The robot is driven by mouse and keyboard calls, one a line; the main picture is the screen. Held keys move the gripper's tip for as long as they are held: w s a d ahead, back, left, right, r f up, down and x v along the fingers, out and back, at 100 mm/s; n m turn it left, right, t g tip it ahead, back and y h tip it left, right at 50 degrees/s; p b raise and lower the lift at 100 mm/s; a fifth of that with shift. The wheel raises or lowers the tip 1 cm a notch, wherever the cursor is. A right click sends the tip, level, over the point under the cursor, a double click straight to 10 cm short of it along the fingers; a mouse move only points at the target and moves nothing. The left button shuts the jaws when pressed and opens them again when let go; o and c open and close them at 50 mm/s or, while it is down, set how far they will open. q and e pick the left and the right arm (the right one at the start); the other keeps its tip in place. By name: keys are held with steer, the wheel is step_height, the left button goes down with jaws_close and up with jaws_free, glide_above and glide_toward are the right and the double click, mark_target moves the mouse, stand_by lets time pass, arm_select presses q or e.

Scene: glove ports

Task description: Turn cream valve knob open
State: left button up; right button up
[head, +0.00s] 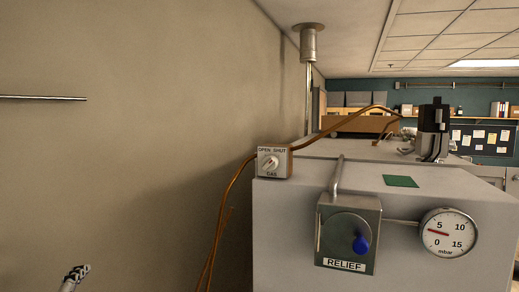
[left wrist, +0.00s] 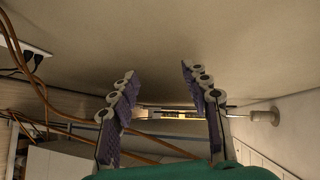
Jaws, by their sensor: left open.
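The cream valve knob (head: 270,163) is on the front of a small white box labelled OPEN, SHUT and GAS. This box sits at the top left corner of the large grey cabinet (head: 290,230). The knob's mark looks slanted, but it is too small to read surely. My left gripper (head: 76,272) is at the bottom left of the head view, low and well left of the knob. In the left wrist view its two purple-padded fingers (left wrist: 157,70) are apart with nothing between them. The knob cannot be made out there. My right gripper is not in view.
Orange cable (head: 226,205) runs along the white box and hangs down its left side. A RELIEF panel (head: 333,250) with a blue knob (head: 361,245) and a pressure gauge (head: 448,233) are on the cabinet front. A metal rod (head: 42,98) crosses the left wall, otherwise bare.

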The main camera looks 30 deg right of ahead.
arm_select(q)
steer(key=s+d+r+m+h, duration=0.1)
steer(key=d+r+m+h, duration=0.6)
steer(key=d+r+m, duration=0.65)
steer(key=m+g+h, duration=0.5)
steer(key=m+h, duration=0.1)
steer(key=m, duration=0.7)
glide_toward(267, 164)
steer(key=d, duration=0.2)
steer(key=x, duration=0.2)
steer(key=p+x, duration=0.1)
steer(key=x, duration=0.1)
steer(key=w+x, duration=0.1)
steer(key=x, duration=0.2)
steer(key=shift+a+p, duration=0.3)
steer(key=shift+p, duration=0.1)
steer(key=shift+w+d, duration=0.1)
steer(key=shift+d, duration=0.1)
steer(key=shift+a, duration=0.1)
jaws_close()
